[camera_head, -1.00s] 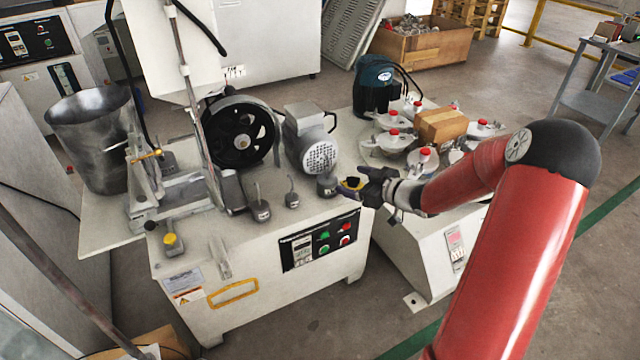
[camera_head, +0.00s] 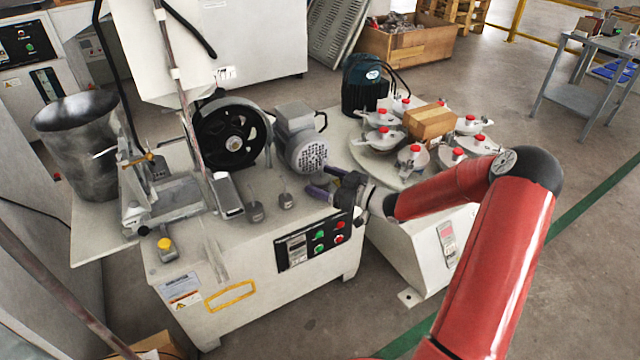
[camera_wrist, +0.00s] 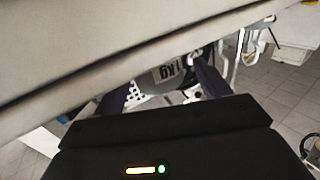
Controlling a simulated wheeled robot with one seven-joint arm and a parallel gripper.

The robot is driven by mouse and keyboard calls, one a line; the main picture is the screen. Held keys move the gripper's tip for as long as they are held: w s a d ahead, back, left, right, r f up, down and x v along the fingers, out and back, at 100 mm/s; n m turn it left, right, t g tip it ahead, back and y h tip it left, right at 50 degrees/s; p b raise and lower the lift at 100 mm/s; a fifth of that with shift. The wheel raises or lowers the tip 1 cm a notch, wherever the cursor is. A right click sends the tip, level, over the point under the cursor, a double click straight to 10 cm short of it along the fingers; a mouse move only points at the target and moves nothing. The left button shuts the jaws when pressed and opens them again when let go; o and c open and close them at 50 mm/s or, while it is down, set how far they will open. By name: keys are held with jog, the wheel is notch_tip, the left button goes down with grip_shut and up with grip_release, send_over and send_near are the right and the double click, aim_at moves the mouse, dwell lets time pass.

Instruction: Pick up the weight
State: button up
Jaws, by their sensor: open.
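My gripper (camera_head: 325,183) is open over the right front part of the white machine's top. Its dark fingers point left. In the wrist view, a grey weight (camera_wrist: 168,76) with a "1kg" label shows between the two spread fingers (camera_wrist: 160,88). I cannot tell whether either finger touches it. In the head view, this weight is hidden by the gripper. Two smaller dark weights with thin stems stand to its left, one nearer (camera_head: 286,201) and one farther left (camera_head: 256,212).
A grey motor (camera_head: 300,140) stands just behind the gripper. A control panel (camera_head: 318,240) is on the machine's front below. A round table with red-capped clamps (camera_head: 415,155) is to the right. A pale surface (camera_wrist: 100,50) crosses the upper wrist view.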

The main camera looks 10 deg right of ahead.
jog(key=shift+w+a, duration=0.5)
jog(key=shift+c, duration=0.2)
grip_shut()
jog(key=shift+r, duration=0.1)
